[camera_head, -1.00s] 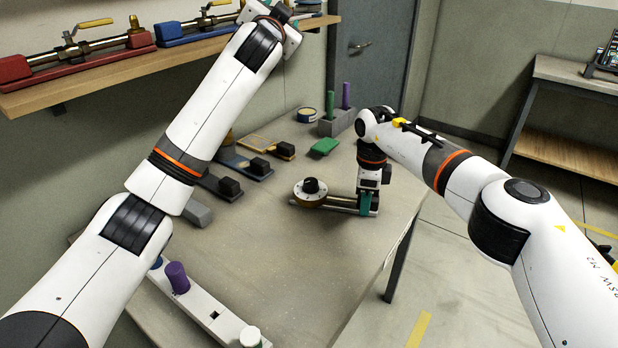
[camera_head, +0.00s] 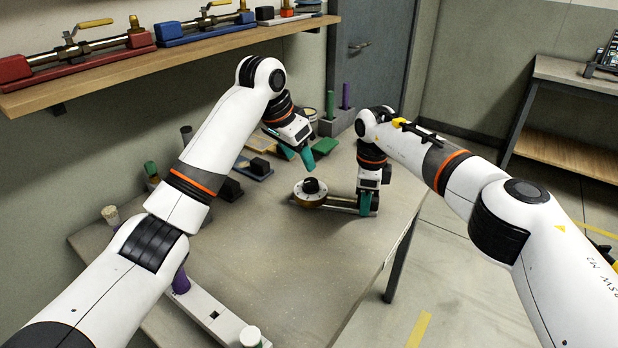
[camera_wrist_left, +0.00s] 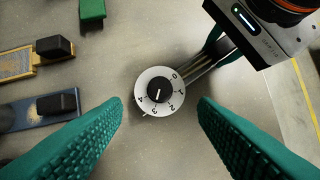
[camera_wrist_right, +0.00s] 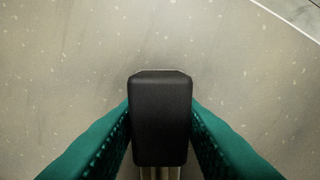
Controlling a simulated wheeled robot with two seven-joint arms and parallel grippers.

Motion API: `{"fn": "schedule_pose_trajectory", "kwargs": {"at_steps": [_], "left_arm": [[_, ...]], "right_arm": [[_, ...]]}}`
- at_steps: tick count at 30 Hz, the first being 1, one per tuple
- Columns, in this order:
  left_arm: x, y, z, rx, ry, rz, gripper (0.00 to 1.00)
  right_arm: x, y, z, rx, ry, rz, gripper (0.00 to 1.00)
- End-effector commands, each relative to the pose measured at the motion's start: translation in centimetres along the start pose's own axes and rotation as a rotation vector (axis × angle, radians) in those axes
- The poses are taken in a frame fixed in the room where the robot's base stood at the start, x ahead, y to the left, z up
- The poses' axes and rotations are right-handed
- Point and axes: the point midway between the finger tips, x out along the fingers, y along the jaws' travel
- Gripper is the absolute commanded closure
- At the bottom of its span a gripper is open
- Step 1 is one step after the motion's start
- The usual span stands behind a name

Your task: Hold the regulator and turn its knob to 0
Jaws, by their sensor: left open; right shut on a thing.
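The regulator lies on the table, with a round white dial (camera_head: 312,200) and a black knob (camera_head: 311,186) on top. In the left wrist view, the dial (camera_wrist_left: 147,78) is numbered 0 to 4, and a white line on the knob (camera_wrist_left: 158,90) points roughly towards 3. My left gripper (camera_head: 307,158) is open above the dial, its fingers apart on either side in the left wrist view (camera_wrist_left: 160,105), not touching the knob. My right gripper (camera_head: 366,203) is shut on the black end block (camera_wrist_right: 160,118) of the regulator's bar.
A green block (camera_head: 325,146) and flat pieces with black blocks (camera_head: 260,166) lie behind and left of the dial. A white rack with a purple peg (camera_head: 181,282) is at the front left. A shelf (camera_head: 150,72) hangs above. The table's front middle is clear.

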Motion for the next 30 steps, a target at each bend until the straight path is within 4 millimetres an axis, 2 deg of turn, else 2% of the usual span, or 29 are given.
{"fn": "schedule_pose_trajectory", "kwargs": {"at_steps": [1, 6, 12, 17, 25, 30], "left_arm": [[1.2, -0.1, -0.1, 0.000, 0.004, -0.002, 0.47], [4.6, -0.1, 0.0, 0.000, 0.002, -0.001, 0.47], [7.3, 0.0, 0.0, 0.000, 0.001, 0.001, 0.47], [8.3, 0.0, 0.1, 0.000, -0.001, 0.002, 0.47], [8.4, 0.0, 0.1, 0.000, -0.001, 0.003, 0.47], [8.4, 0.0, 0.1, 0.000, -0.001, 0.003, 0.73]], "right_arm": [[-0.1, 0.0, 0.0, 0.000, 0.001, 0.001, 1.00], [-0.1, 0.0, 0.0, 0.000, 0.001, 0.001, 1.00], [-0.1, 0.0, 0.0, 0.000, 0.001, 0.001, 1.00], [-0.1, 0.0, 0.0, 0.001, 0.001, 0.001, 1.00], [-0.1, 0.0, 0.0, 0.001, 0.001, 0.001, 1.00], [-0.1, 0.0, 0.0, 0.000, 0.001, 0.001, 1.00]]}}
